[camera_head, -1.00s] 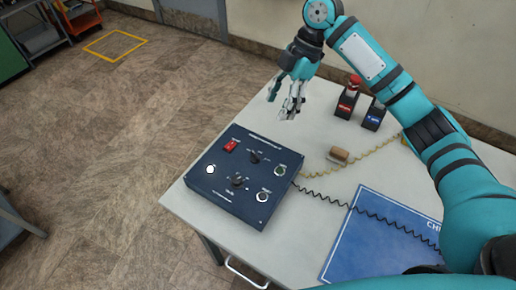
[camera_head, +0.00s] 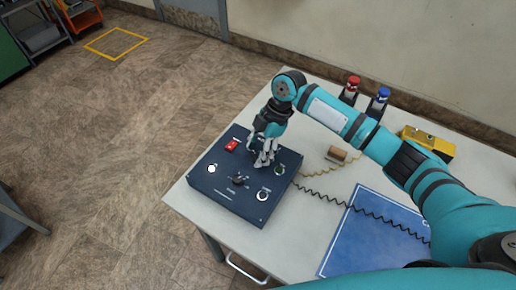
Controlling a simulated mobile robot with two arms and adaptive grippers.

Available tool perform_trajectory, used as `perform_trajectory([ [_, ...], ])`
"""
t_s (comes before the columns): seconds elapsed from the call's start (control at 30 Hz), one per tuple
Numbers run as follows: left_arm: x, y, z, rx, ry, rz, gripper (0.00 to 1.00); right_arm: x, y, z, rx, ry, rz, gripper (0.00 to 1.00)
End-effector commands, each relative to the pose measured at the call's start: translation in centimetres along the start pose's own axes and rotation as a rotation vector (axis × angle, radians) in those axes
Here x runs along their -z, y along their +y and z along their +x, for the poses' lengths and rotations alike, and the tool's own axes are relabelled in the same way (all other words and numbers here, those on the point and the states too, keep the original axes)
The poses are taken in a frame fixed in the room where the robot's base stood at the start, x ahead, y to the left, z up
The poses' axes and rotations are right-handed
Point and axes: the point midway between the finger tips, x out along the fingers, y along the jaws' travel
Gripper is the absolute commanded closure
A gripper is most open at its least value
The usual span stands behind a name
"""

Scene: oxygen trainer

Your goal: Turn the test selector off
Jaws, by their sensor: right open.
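A dark blue control panel box (camera_head: 212,186) sits at the left end of the white table. It has a lower black knob (camera_head: 238,181), a red switch (camera_head: 232,145), a lit white lamp (camera_head: 211,169) at the left and two round white-rimmed parts at the right. The labels are too small to read, so I cannot tell which knob is the test selector. My right gripper (camera_head: 264,159) is open over the upper middle of the panel, fingers pointing down. It hides the upper black knob. Contact cannot be told. My left gripper is not in view.
A brown block (camera_head: 337,154) with a coiled yellow cord lies right of the panel. A red-topped part (camera_head: 353,83) and a blue-topped part (camera_head: 383,94) stand in holders at the back. A yellow box (camera_head: 428,142) and a blue mat (camera_head: 368,240) are at the right.

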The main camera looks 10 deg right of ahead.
Motion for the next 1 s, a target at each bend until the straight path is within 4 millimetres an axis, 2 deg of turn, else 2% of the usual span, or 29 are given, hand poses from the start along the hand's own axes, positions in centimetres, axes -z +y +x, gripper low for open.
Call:
perform_trajectory([
  [0.2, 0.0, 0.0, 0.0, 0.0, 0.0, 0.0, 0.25, 0.0, 0.0, 0.1, 0.001, 0.0, 0.0, 0.44],
  [0.23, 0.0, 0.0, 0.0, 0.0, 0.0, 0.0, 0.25, 0.0, 0.0, 0.1, 0.001, 0.0, 0.0, 0.47],
  [0.63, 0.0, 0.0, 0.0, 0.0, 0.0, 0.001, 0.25, 0.0, 0.0, 0.0, 0.001, -0.001, 0.001, 0.99],
  [0.87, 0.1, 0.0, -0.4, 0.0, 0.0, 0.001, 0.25, 0.0, -0.1, -0.1, -0.005, 0.0, 0.018, 0.99],
  [1.0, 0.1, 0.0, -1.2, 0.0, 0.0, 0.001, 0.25, 0.0, -0.1, -0.2, -0.022, -0.001, 0.061, 0.99],
])
